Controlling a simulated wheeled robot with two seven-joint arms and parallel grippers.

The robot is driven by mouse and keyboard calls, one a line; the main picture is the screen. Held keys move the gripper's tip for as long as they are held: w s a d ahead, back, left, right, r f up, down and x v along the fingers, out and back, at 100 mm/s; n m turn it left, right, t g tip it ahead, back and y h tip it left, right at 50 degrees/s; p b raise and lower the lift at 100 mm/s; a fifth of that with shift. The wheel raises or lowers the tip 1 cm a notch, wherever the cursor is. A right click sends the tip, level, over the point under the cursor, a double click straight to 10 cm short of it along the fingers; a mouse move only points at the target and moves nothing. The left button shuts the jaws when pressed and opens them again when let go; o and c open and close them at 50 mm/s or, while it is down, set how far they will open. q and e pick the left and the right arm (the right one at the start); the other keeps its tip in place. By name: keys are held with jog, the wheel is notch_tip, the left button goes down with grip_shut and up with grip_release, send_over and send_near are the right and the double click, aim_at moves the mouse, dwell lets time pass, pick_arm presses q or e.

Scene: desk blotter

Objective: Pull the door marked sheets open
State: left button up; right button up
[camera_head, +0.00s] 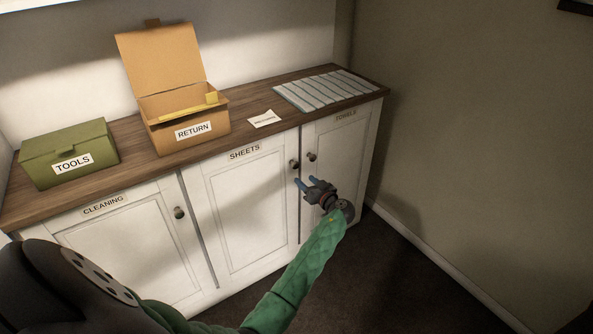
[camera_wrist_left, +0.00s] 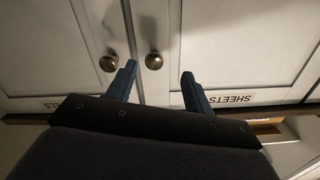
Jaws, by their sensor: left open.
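The white door marked SHEETS (camera_head: 245,215) is the middle one of the cabinet and looks closed, flush with its neighbours. Its dark round knob (camera_head: 294,164) is at the door's upper right. My left gripper (camera_head: 305,181) is open and empty in front of the cabinet, just below the knobs in the head view. In the left wrist view, which looks upside down, the SHEETS knob (camera_wrist_left: 153,61) appears between the two blue fingertips, with no contact visible. The SHEETS label (camera_wrist_left: 232,99) is to the right there. My right gripper is not in view.
The TOWELS door (camera_head: 335,170) is just right, its knob (camera_head: 311,157) close by; the CLEANING door (camera_head: 130,245) is left. The wooden top (camera_head: 110,185) carries a green TOOLS box (camera_head: 70,152), an open RETURN box (camera_head: 185,115), a small card (camera_head: 264,118) and a striped mat (camera_head: 325,90).

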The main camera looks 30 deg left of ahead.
aim_at(296, 167)
pick_arm(q)
jog(key=w+a, duration=0.1)
jog(key=a, duration=0.1)
jog(key=w+a+p, duration=0.1)
jog(key=a, duration=0.1)
jog(key=w+a+r, duration=0.1)
jog(key=w+a, duration=0.1)
jog(key=shift+a+r+p, duration=0.1)
jog(key=shift+a+p, duration=0.15)
jog(key=shift+p, duration=0.1)
jog(key=shift+w+a, duration=0.2)
jog(key=shift+a, duration=0.4)
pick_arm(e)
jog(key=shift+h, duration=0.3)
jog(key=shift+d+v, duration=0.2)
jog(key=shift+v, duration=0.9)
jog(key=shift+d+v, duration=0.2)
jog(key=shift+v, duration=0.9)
pick_arm(q)
jog(key=shift+c, duration=0.4)
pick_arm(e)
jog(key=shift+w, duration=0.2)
pick_arm(q)
grip_shut()
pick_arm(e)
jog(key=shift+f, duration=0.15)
